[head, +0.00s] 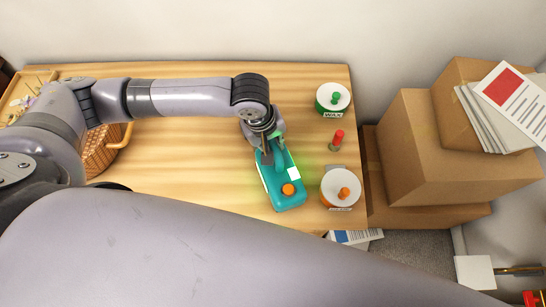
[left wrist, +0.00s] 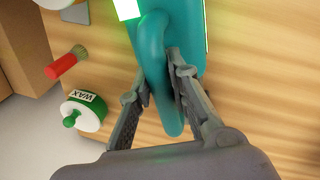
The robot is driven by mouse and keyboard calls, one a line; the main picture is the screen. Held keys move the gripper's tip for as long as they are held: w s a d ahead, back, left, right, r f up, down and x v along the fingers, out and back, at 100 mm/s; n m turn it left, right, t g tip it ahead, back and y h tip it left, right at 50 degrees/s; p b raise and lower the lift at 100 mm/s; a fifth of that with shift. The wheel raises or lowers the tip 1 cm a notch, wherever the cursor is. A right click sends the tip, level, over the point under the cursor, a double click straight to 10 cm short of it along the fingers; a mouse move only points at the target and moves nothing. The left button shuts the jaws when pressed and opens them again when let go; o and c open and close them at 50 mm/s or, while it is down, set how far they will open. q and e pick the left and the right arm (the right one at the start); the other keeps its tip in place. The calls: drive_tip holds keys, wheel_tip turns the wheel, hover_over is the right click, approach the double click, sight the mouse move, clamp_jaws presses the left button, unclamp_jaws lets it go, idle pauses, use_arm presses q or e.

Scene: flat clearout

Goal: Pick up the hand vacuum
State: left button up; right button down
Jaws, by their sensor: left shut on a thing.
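The hand vacuum (head: 284,190) is teal with an orange button and a white label. It is at the right part of the wooden table (head: 190,180); I cannot tell whether it touches the top. My left gripper (head: 271,158) comes down on its handle end from above. In the left wrist view the two fingers of the left gripper (left wrist: 158,88) are shut on the teal loop handle (left wrist: 158,70) of the vacuum, one on each side. The handle end is partly hidden by the gripper in the head view. My right gripper is not in view.
A wicker basket (head: 98,152) is at left. Cardboard boxes (head: 415,150) with papers are stacked beyond the table's right edge.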

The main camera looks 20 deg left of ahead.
use_arm(q)
clamp_jaws()
drive_tip(key=shift+w+r, duration=0.15)
idle(0.5)
wheel_tip(320, 180, up, 20)
idle(0.6)
drive_tip(key=shift+o, duration=0.8)
unclamp_jaws()
clamp_jaws()
